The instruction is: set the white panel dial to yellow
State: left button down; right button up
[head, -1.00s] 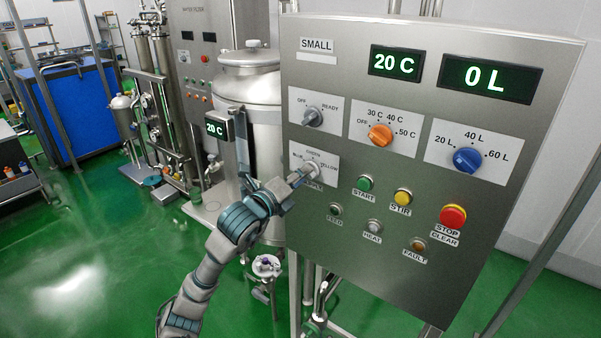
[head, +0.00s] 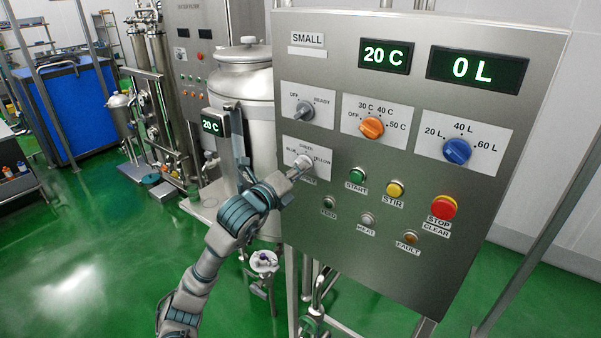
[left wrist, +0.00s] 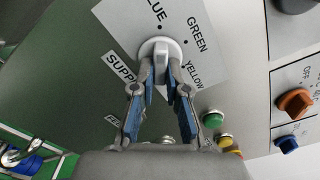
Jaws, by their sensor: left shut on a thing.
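The white dial (head: 303,162) sits at the lower left of the steel control panel (head: 400,180), on a white label with BLUE, GREEN and YELLOW marks. My left gripper (head: 296,172) reaches it from the lower left. In the left wrist view, the white dial (left wrist: 160,46) has a raised grip bar, and the fingers of my left gripper (left wrist: 160,75) are closed around this bar. The fingers hide part of the dial, and I cannot tell for sure which mark it points to. My right gripper is not in view.
The orange dial (head: 371,127), blue dial (head: 457,151) and grey dial (head: 304,112) are on the same panel. The green START button (head: 357,174), yellow STIR button (head: 395,189) and red STOP button (head: 444,207) lie right of the white dial. A steel tank (head: 246,90) stands behind.

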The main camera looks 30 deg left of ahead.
pick_arm(q)
jog(key=shift+a+r+m+b, duration=0.15)
jog(key=shift+m+b, duration=0.9)
jog(key=shift+m, duration=2.8)
jog(key=shift+a+m+b, duration=0.2)
jog(key=shift+m+b, duration=0.9)
jog(key=shift+m, duration=2.7)
jog(key=shift+a+r+m+b, duration=0.15)
jog(key=shift+m+b, duration=0.9)
jog(key=shift+m, duration=2.8)
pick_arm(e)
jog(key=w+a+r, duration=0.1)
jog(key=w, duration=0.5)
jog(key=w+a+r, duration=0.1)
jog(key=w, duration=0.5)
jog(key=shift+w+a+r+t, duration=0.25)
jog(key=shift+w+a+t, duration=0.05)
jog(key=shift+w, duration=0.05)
pick_arm(q)
jog(key=shift+f, duration=0.2)
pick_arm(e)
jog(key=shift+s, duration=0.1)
